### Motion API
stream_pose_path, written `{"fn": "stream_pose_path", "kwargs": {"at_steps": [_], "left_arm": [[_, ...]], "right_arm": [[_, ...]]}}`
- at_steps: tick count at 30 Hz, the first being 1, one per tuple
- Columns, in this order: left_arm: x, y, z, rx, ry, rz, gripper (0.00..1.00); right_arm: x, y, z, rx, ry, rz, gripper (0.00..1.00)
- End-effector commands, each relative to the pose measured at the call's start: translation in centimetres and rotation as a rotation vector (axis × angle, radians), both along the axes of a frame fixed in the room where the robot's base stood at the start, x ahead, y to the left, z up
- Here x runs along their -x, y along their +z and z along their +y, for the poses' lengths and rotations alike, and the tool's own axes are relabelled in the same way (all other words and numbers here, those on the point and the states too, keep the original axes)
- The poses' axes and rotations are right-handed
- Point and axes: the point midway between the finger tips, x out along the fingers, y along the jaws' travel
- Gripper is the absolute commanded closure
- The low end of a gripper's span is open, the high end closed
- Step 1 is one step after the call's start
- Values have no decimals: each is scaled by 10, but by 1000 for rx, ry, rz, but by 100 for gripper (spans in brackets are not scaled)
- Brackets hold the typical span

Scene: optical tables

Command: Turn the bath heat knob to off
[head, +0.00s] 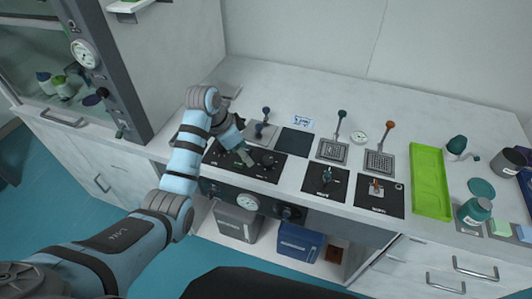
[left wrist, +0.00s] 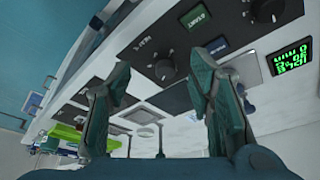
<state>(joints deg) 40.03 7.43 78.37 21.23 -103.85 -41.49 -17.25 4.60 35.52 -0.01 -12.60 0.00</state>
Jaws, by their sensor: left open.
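My left gripper (head: 243,155) reaches in from the left, over the black panel (head: 262,171) at the bench's left front. In the left wrist view its fingers (left wrist: 162,82) are open and wide apart, with nothing held. A second dark knob (left wrist: 267,9) is at the upper right. In the head view a dark knob (head: 288,212) is on the bench front, right of a gauge.
A green tray (head: 431,180) and teal containers (head: 474,212) stand to the right. Several upright-handled tools (head: 338,124) stand on the bench. A lit green display (left wrist: 291,59) shows in the wrist view. A tall cabinet (head: 95,70) rises on the left. The bench's back right is clear.

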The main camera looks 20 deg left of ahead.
Motion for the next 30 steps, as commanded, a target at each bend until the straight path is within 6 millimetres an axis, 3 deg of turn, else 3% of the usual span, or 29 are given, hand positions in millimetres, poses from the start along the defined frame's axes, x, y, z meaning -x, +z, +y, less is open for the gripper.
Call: {"fn": "stream_pose_path", "kwargs": {"at_steps": [3,7,11,21,25,30], "left_arm": [[-22,36,-5,22,-80,-17,52],[-33,51,-10,36,-129,-24,52],[-37,30,-17,37,-132,-21,52],[-59,-61,-45,36,-129,-23,52],[-64,-76,-50,36,-129,-24,52],[-65,-79,-52,35,-128,-25,52]], "right_arm": [[0,0,0,0,0,0,60],[-1,-1,0,0,0,-1,60],[-1,-4,0,0,0,-1,60],[-1,-32,1,-1,0,-1,60],[-1,-41,1,-1,0,-1,60],[-1,-41,1,-1,0,-1,60]]}}
